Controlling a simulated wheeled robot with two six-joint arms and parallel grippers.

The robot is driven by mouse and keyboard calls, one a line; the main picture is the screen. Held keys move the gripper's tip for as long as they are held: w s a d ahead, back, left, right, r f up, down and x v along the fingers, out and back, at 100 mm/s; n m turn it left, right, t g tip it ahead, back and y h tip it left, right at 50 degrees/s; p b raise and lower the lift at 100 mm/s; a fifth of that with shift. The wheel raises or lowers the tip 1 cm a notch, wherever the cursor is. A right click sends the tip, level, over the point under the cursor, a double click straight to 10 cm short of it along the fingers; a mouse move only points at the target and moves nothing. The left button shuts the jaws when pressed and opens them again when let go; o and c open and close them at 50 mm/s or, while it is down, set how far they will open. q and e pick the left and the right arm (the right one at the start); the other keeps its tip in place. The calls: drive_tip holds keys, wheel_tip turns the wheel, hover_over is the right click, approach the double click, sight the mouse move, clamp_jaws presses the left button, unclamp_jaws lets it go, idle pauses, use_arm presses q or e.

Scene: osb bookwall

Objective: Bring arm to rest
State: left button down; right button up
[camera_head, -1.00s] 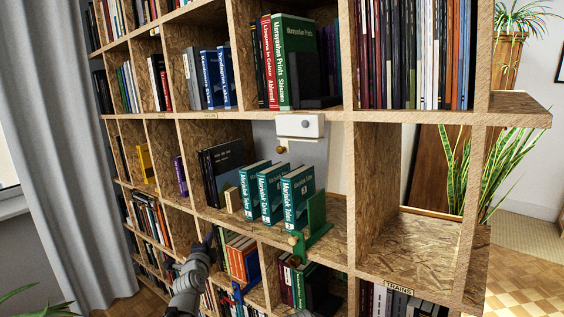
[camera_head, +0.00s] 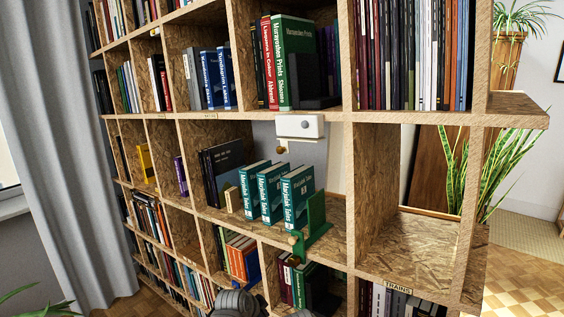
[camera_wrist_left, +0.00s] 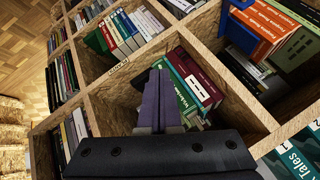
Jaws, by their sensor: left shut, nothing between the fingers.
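In the head view only a dark part of my left arm or gripper (camera_head: 238,302) shows at the bottom edge, before the lower shelf row. It appears to hold no book. My right gripper is in neither view.
The OSB bookshelf (camera_head: 350,190) fills the middle. Teal books (camera_head: 270,192) stand on a middle shelf beside a green bookend (camera_head: 316,216). Orange books (camera_head: 240,257) are below. An empty compartment (camera_head: 410,240) is at right. A grey curtain (camera_head: 60,130) hangs at left.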

use_arm(q)
drive_tip(key=s+f+n+g+y, duration=0.2)
drive_tip(key=s+n+g, duration=0.1)
drive_tip(key=s, duration=0.6)
drive_tip(key=s+f+n+g+y, duration=0.2)
drive_tip(key=s+n+g, duration=0.2)
drive_tip(key=s, duration=0.5)
drive_tip(key=shift+s+a+n, duration=0.3)
drive_tip(key=shift+s, duration=0.1)
drive_tip(key=shift+a, duration=0.15)
